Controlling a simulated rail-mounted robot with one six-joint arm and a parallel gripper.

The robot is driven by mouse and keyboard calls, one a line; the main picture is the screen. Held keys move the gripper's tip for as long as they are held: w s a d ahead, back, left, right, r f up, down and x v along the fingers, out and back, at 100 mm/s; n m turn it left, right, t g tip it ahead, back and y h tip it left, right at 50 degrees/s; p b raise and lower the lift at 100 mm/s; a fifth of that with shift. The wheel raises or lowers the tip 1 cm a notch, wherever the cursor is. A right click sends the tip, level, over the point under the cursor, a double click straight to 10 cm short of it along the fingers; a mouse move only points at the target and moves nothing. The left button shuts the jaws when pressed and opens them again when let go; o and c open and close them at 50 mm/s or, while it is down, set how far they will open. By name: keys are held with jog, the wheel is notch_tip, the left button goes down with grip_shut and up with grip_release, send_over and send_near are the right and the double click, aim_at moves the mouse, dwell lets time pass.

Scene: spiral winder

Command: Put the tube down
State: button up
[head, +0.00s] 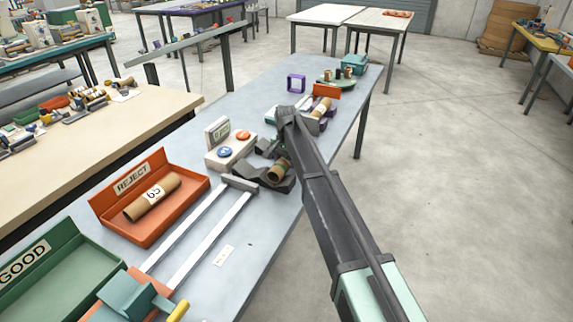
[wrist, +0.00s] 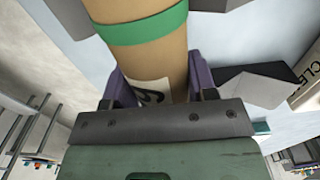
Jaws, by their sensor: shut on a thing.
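A brown cardboard tube (head: 280,169) is at a dark V-shaped cradle (head: 272,184) in the middle of the table in the head view. My gripper (head: 273,152) reaches down to this tube, partly hidden by its own dark links. In the wrist view the tube (wrist: 147,58) has a green band and a white label with dark print, partly covered. My gripper (wrist: 160,85) is shut on it, with purple pieces on both sides. I cannot tell whether the tube rests on the cradle.
An orange REJECT tray (head: 190,203) holds a labelled tube (head: 152,197). A green GOOD tray (head: 60,255) stands at the lower left. White rails (head: 208,240) run beside them. A button box (head: 230,148) stands left of the cradle. Another labelled tube (head: 321,107) lies farther back.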

jog(key=shift+f+b, duration=0.45)
jog(key=shift+f, duration=0.05)
jog(key=o, duration=0.9)
jog(key=shift+o, duration=0.2)
jog(key=shift+r, duration=0.15)
notch_tip(320, 180, up, 13)
jog(key=p, duration=1.3)
